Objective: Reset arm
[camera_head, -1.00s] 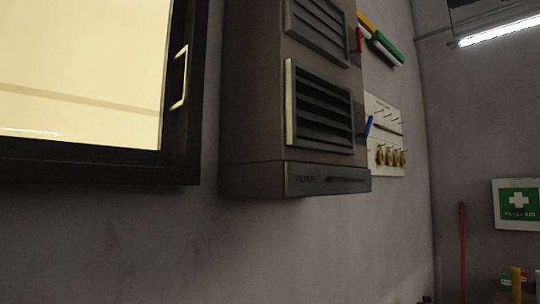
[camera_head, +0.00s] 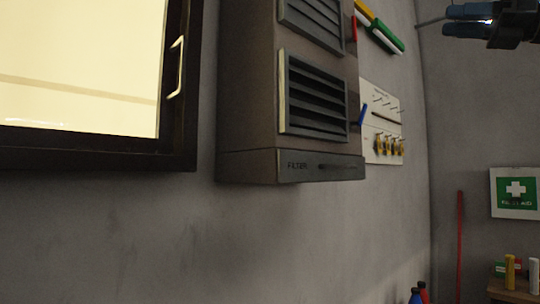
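My gripper (camera_head: 458,20) shows at the top right edge, dark with two blue fingertips pointing left, one above the other. The gap between the fingertips looks narrow and dim, so I cannot tell whether it is open or shut. I see no object in it. The rest of my arm is out of view. The gripper appears in front of the far right wall, apart from everything else in sight.
A grey louvred filter cabinet (camera_head: 262,90) hangs on the wall beside a dark-framed window (camera_head: 183,120). Beyond it are a hook board (camera_head: 372,112) and coloured tubes (camera_head: 381,40). A first-aid sign (camera_head: 516,192), a red pole (camera_head: 460,245) and a shelf (camera_head: 512,297) stand at right.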

